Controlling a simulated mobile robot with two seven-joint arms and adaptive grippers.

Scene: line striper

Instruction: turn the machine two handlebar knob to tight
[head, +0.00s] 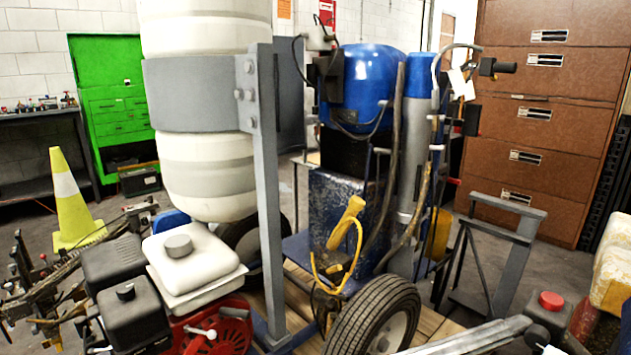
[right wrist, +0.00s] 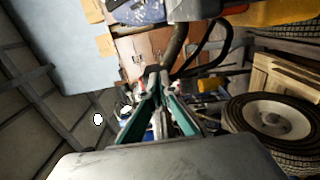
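A line striper with a blue tank (head: 362,80), a worn blue body and a black tyre (head: 375,318) stands in the middle of the head view. A black grip-like knob (head: 490,67) sticks out at its upper right. A red round cap (head: 551,300) on a black base sits at the lower right, beside a grey bar. I cannot tell which is the handlebar knob. My right gripper (right wrist: 157,78) shows in the right wrist view with teal fingers, tips close together. Nothing is clearly held; a dark hose passes behind the tips. My left gripper is not in view.
A second machine with a white barrel (head: 205,100), grey post and red engine (head: 215,325) fills the left. A yellow cone (head: 70,195), green cabinet (head: 108,120) and brown drawers (head: 540,120) stand behind. A grey frame (head: 500,250) stands right of the blue machine.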

